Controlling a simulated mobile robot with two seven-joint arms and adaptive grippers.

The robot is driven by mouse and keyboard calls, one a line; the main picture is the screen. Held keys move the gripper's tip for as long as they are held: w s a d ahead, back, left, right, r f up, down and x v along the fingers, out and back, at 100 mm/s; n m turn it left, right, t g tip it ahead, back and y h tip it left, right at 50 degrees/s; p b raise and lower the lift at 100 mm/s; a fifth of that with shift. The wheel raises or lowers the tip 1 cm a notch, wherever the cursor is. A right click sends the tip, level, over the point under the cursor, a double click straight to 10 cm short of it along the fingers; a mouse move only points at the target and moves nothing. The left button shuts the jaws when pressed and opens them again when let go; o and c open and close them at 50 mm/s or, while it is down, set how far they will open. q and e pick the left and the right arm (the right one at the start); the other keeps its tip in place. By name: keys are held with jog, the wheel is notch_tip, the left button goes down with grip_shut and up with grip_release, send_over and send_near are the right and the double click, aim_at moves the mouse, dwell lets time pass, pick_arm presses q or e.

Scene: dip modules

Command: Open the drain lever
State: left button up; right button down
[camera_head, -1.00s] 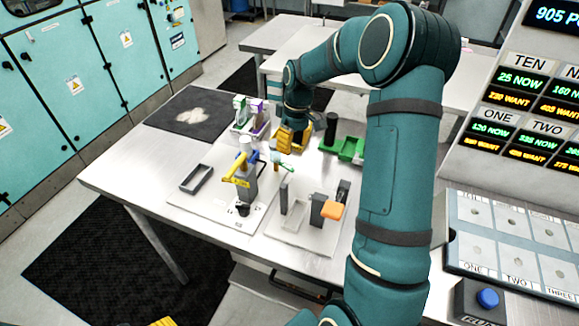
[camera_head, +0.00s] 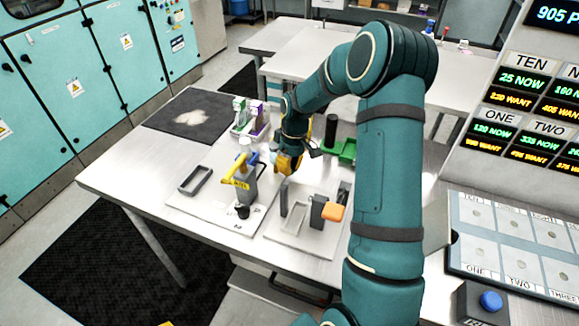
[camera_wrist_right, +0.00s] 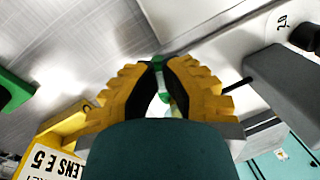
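The dip module (camera_head: 247,186) stands on a light plate, with a grey body, a yellow labelled handle (camera_head: 236,183) and a blue part on top. My right gripper (camera_head: 286,163), with yellow fingers, is low just right of the module, where a small green lever shows one second ago. It now hides most of that spot. A pale piece shows between the fingers. Whether they grip the green bar is unclear. My left gripper does not show clearly.
A grey rectangular frame (camera_head: 195,180) lies left of the module. A second plate in front right carries grey uprights and an orange block (camera_head: 333,212). A green tray (camera_head: 343,149) and white, green and purple containers (camera_head: 250,115) stand behind. The table's left part (camera_head: 130,180) is bare.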

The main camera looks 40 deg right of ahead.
dwell(0.4)
jog(key=shift+w+d+n+p, duration=0.1)
jog(key=shift+d+n+p, duration=0.2)
jog(key=shift+n, duration=0.7)
jog(key=c, duration=1)
grip_release()
jog(key=shift+w+f, duration=0.1)
jog(key=r, duration=0.4)
jog(key=d+r, duration=0.1)
jog(key=r, duration=0.7)
jog(key=shift+w+d, duration=0.25)
jog(key=shift+d, duration=0.15)
